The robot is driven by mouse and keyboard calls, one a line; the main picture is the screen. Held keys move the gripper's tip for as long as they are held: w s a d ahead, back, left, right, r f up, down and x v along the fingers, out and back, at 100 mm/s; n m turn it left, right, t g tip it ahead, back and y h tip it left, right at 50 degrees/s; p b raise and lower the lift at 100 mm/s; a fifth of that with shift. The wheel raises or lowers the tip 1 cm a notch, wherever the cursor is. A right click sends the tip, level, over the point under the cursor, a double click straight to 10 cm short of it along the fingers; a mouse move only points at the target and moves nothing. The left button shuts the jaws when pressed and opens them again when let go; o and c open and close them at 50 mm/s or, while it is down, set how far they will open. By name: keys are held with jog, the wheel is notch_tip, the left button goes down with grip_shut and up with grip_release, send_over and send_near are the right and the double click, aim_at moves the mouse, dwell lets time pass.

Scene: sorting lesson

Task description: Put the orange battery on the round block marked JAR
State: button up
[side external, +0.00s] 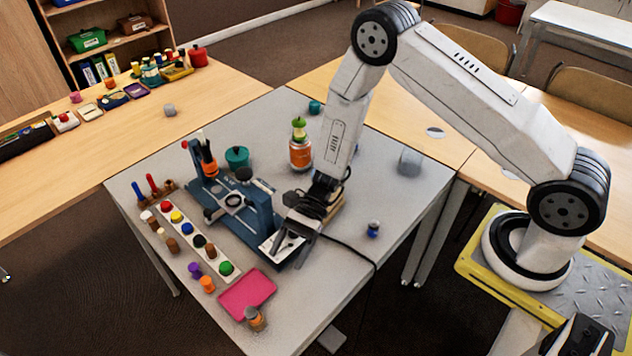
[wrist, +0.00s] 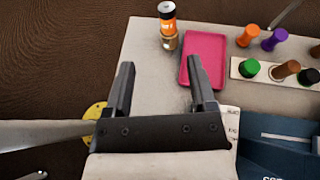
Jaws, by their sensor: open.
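The orange battery (side external: 256,317) stands upright near the table's front corner, beside the pink tray. In the wrist view the battery (wrist: 168,25) has an orange body with a dark band, above a brassy lower section; I cannot tell whether that section is a separate block. My gripper (side external: 279,248) is over the front end of the blue fixture. In the wrist view my gripper (wrist: 161,65) is open and empty, with the battery beyond its fingertips. I cannot read the marking JAR on any block, so I cannot tell which one it is.
The pink tray (side external: 247,291) lies near the front edge. A white strip (side external: 194,241) with coloured pegs runs beside the blue fixture (side external: 262,205). An orange-labelled jar (side external: 300,155), a teal pot (side external: 237,156) and a grey cylinder (side external: 410,161) stand farther back. The table's right part is fairly clear.

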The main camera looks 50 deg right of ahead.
jog(key=s+d+r+n+t+h, duration=0.2)
jog(key=s+d+r+n+h, duration=0.1)
jog(key=d+r+n+h, duration=0.3)
jog(key=s+d+r+n+t+h, duration=0.3)
jog(key=d+r+n+h, duration=0.3)
jog(key=d+r+n, duration=0.3)
jog(key=s+d+r, duration=0.1)
jog(key=d, duration=0.1)
jog(key=shift+d+r+h, duration=0.2)
jog(key=shift+d+h, duration=0.1)
jog(key=shift+d, duration=0.1)
